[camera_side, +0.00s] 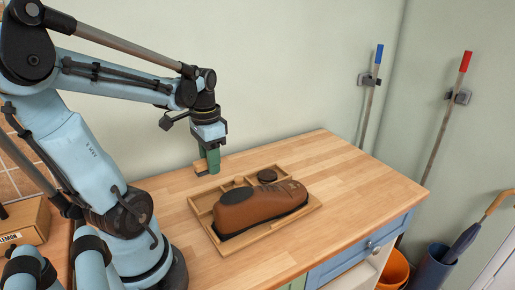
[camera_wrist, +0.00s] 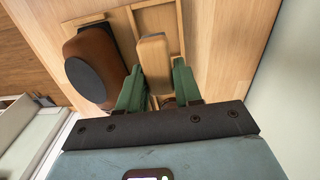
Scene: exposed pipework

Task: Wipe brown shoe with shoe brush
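The brown shoe (camera_side: 262,206) lies in a wooden tray (camera_side: 226,247) on the counter. It has a dark opening and a dark sole. In the wrist view the shoe (camera_wrist: 117,70) is left of my gripper. The shoe brush (camera_side: 203,168), with a light wooden body, is at my gripper (camera_side: 211,163), which points down behind the shoe. In the wrist view the brush (camera_wrist: 153,50) sits between the green fingers of my gripper (camera_wrist: 156,80), which close on its sides. It appears raised above the tray.
A dark round tin (camera_side: 267,175) sits in a tray compartment behind the shoe. The wooden counter (camera_side: 355,185) is clear to the right. An orange bucket (camera_side: 393,268) and a blue umbrella stand (camera_side: 432,268) are on the floor. Two poles hang on the wall.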

